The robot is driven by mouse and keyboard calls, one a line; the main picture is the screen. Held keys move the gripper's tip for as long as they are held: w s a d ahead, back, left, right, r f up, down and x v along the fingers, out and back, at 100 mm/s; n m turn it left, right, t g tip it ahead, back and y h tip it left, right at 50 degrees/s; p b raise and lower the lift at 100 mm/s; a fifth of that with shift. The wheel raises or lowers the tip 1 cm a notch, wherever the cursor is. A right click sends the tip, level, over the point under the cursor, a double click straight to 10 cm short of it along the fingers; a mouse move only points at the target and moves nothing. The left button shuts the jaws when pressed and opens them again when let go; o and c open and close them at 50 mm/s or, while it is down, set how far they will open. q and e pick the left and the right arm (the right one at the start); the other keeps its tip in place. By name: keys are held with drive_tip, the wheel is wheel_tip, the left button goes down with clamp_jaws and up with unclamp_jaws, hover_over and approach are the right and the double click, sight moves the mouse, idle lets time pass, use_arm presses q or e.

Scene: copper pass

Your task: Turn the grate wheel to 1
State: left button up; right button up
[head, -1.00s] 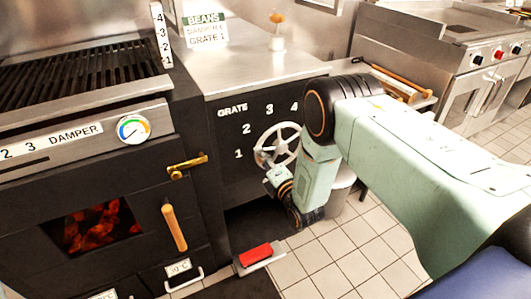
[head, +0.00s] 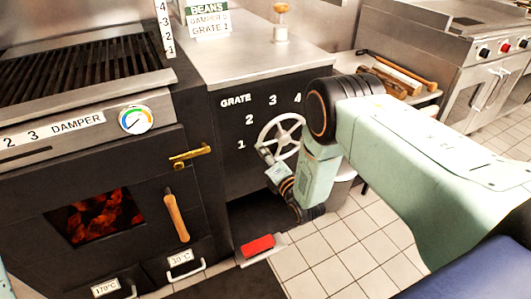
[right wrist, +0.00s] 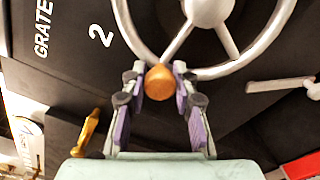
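The grate wheel (head: 283,137) is a pale metal spoked handwheel on the dark front panel in the head view. The white numerals 1 (head: 241,144), 2, 3 and 4 arc around its left and top. My right gripper (head: 265,152) is at the wheel's lower left, near the 1. In the right wrist view, its two fingers (right wrist: 160,78) are on either side of the wheel's wooden knob (right wrist: 160,84) and appear to touch it. The rim (right wrist: 125,30) passes just beyond. The knob is hidden in the head view. My left gripper is out of view.
A sign (head: 208,20) reading BEANS and GRATE 1 stands on the steel counter (head: 245,60). A brass latch (head: 192,157) and wooden handle (head: 177,217) jut out left of the wheel. A red block (head: 258,246) lies below. Tiled floor is free at right.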

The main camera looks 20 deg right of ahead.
drive_tip(key=o, duration=0.5)
drive_tip(key=shift+c, duration=0.2)
drive_tip(key=shift+s, duration=0.1)
drive_tip(key=s, duration=1.2)
drive_tip(key=shift+d, duration=0.45)
